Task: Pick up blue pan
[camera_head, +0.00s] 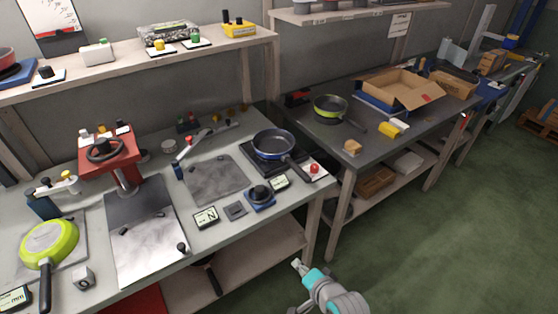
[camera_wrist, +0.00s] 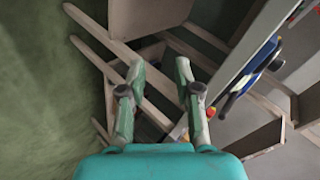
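The blue pan (camera_head: 273,146) sits upright on a dark square plate near the right end of the front workbench in the head view. Its dark handle points to the lower right, toward the bench's front edge. My gripper (camera_head: 298,267) is low in front of the bench, below and apart from the pan. In the wrist view my gripper (camera_wrist: 160,82) has its two fingers spread with nothing between them. The wrist view shows bench legs, a bench edge and green floor; I cannot make out the pan there for certain.
A green pan (camera_head: 50,243) lies at the bench's left, and another green-rimmed pan (camera_head: 330,107) stands on the right bench. A red press (camera_head: 108,152), a blue-based black knob (camera_head: 260,195) and small gauges share the front bench. Green floor (camera_head: 430,245) is open at right.

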